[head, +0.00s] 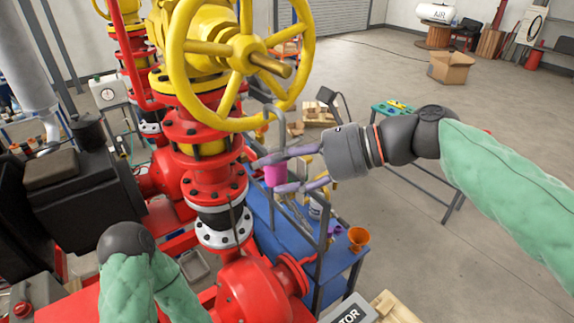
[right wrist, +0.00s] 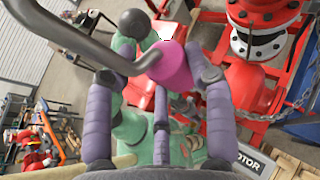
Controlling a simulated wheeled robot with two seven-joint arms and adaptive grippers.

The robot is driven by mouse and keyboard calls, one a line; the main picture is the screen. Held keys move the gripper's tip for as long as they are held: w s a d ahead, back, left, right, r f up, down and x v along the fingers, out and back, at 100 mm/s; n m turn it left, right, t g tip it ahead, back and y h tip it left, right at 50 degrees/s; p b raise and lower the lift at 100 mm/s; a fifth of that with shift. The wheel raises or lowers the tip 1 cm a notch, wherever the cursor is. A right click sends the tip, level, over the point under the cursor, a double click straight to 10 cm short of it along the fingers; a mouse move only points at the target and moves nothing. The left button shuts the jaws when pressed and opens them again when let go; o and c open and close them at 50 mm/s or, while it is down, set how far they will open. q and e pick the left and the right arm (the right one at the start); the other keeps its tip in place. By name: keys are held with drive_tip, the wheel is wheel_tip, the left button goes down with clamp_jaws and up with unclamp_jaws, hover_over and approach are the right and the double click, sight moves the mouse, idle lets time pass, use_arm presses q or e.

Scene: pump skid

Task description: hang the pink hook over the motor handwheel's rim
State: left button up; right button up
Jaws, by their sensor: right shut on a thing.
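The pink hook has a pink cylindrical grip (head: 275,176) with a bent grey rod rising from it. My right gripper (head: 279,174) is shut on the pink grip, one purple finger on each side. In the right wrist view the pink grip (right wrist: 174,68) sits between the fingers and the grey rod curves to the upper left. The large yellow handwheel (head: 305,55) stands on the red valve column. The rod's bend appears close to the wheel's lower right rim in the head view; I cannot tell whether it is over the rim. My left gripper is out of view.
The red valve column (head: 212,180) stands left of my right gripper. A blue cart (head: 262,222) with grey rails is below, carrying an orange cup (head: 357,237). Floor between is mostly clear.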

drive_tip(key=shift+w+a+p, duration=0.45)
drive_tip(key=shift+w+p, duration=0.1)
drive_tip(key=shift+w, duration=0.05)
drive_tip(key=shift+p, duration=0.3)
idle(0.5)
drive_tip(key=shift+w+a, duration=0.1)
drive_tip(key=shift+w, duration=0.1)
idle(0.5)
drive_tip(key=shift+w+a+p, duration=0.4)
drive_tip(key=shift+w+p, duration=0.1)
drive_tip(key=shift+p, duration=0.05)
drive_tip(key=shift+w+a, duration=0.15)
drive_tip(key=shift+w, duration=0.05)
drive_tip(key=shift+w+a+p, duration=0.5)
drive_tip(key=shift+w+p, duration=0.2)
idle(0.5)
